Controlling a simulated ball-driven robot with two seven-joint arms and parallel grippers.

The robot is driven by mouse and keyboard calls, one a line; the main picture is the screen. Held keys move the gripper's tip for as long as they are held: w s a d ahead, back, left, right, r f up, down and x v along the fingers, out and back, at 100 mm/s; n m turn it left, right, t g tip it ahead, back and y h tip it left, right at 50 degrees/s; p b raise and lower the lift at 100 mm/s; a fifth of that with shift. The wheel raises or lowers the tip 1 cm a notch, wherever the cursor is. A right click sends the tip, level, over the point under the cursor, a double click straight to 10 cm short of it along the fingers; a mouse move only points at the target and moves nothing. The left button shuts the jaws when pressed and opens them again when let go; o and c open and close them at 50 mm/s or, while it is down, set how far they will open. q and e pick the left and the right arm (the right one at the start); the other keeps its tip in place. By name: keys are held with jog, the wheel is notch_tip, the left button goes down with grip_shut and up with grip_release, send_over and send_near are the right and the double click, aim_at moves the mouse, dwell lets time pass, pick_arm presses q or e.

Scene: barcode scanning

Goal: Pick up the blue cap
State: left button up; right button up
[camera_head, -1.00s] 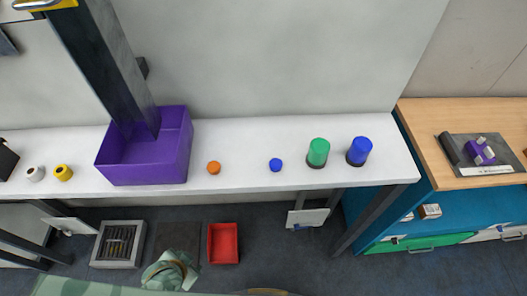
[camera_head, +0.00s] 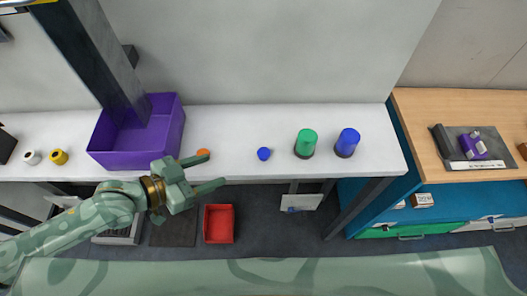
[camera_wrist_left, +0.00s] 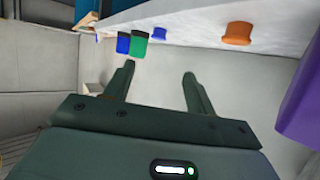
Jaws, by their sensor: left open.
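The small blue cap (camera_head: 264,154) lies on the white table (camera_head: 230,125), right of the orange cap (camera_head: 203,152). My left gripper (camera_head: 215,169) is open and empty at the table's front edge. It points right and is left of the blue cap, apart from it. One finger partly covers the orange cap. In the left wrist view the blue cap (camera_wrist_left: 158,34) is small and beyond the open fingers (camera_wrist_left: 158,70). The orange cap (camera_wrist_left: 238,33) is nearer, to the upper right. My right gripper is not in view.
A green container (camera_head: 306,143) and a blue container (camera_head: 348,142) stand right of the cap. A purple bin (camera_head: 175,135) stands left. White and yellow pieces lie at the far left. A red tray (camera_head: 219,224) is below the table. The table around the blue cap is clear.

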pick_arm(q)
send_near(263, 153)
jog(key=x, duration=0.3)
jog(key=shift+w+d+f+b, duration=0.15)
jog(key=shift+w+b, duration=0.2)
jog(key=shift+b, duration=0.05)
jog(key=x, duration=0.5)
jog(key=shift+d+b, duration=0.25)
jog(key=shift+b, duration=0.05)
jog(key=shift+s, duration=0.1)
jog(key=shift+a, duration=0.1)
jog(key=shift+c, duration=0.4)
jog(key=c, duration=1)
